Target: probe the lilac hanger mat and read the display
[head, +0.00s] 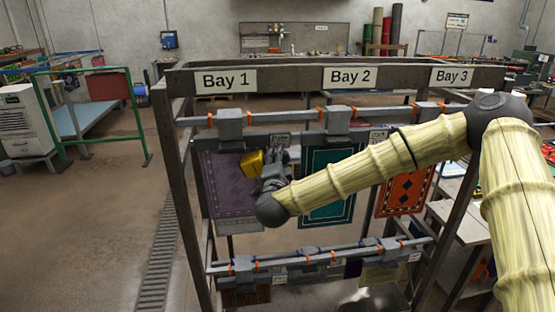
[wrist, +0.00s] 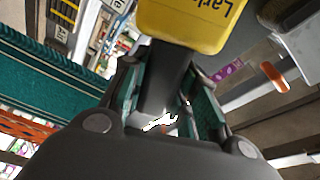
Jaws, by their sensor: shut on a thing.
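A purple mat with a pale border pattern (head: 226,190), the closest to lilac in view, hangs on the upper rail under the Bay 1 sign. My gripper (head: 272,172) is at its right side, between it and the teal mat (head: 327,170). My gripper is shut on the dark handle of a yellow meter (head: 252,163). In the wrist view, the fingers (wrist: 165,112) are around the handle and the yellow body (wrist: 190,18) carries partly cut-off, upside-down lettering. No display face or reading is visible. I cannot tell whether the probe touches the mat.
An orange mat (head: 404,192) hangs under Bay 3. Grey hanger clamps (head: 230,124) and posts frame the rack. A lower rail (head: 320,257) carries several more mats.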

